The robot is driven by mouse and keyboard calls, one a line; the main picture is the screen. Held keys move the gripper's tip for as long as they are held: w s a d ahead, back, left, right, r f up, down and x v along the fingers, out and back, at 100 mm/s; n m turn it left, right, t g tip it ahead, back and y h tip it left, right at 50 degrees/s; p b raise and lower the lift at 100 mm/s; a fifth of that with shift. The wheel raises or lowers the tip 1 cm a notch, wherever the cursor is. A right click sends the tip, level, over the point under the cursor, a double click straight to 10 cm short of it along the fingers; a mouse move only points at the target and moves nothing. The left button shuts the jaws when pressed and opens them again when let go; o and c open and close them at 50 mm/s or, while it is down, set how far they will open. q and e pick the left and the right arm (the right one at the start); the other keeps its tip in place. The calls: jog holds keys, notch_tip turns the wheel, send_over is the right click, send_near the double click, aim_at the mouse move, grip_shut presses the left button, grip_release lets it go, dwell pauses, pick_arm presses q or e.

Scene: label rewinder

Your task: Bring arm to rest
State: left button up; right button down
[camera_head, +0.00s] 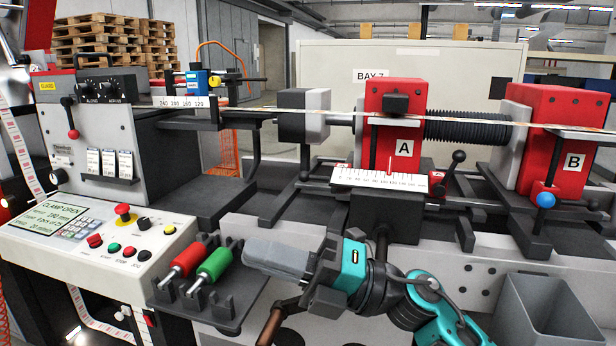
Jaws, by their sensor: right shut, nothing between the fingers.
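My right arm (385,285), teal and dark grey, comes in from the lower right and bends to the left. My right gripper (250,254) is grey, shut and empty, and points left. It is in front of the machine, just right of a dark holder (225,306) with a red-handled tool (188,259) and a green-handled tool (215,264). Whether it touches the holder I cannot tell. My left gripper is not in view.
The rewinder has red blocks A (388,105) and B (562,140), a white scale (380,181) and a blue-knobbed lever (545,199). A control panel (60,260) with buttons is at the left. A grey open bin (545,310) stands at the lower right.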

jog(key=w+d+f+m+t+h, duration=0.2)
jog(key=d+f+m+t+h, duration=0.55)
jog(key=m, duration=0.55)
jog(key=w+d+f+m+t+h, duration=0.2)
jog(key=d+f+m+t+h, duration=0.25)
jog(key=f+m+t, duration=0.7)
jog(key=s+d+f+m+g+h, duration=0.4)
jog(key=s+d+f+m, duration=0.1)
jog(key=f, duration=0.5)
jog(key=s+d+f+m+g+h, duration=0.3)
jog(key=s+d+f+m+g, duration=0.2)
jog(key=s+f, duration=0.5)
jog(key=shift+s+d+f+m+h, duration=0.2)
jog(key=shift+s+f+m+h, duration=0.15)
jog(key=shift+m, duration=0.7)
jog(key=shift+w+r, duration=0.1)
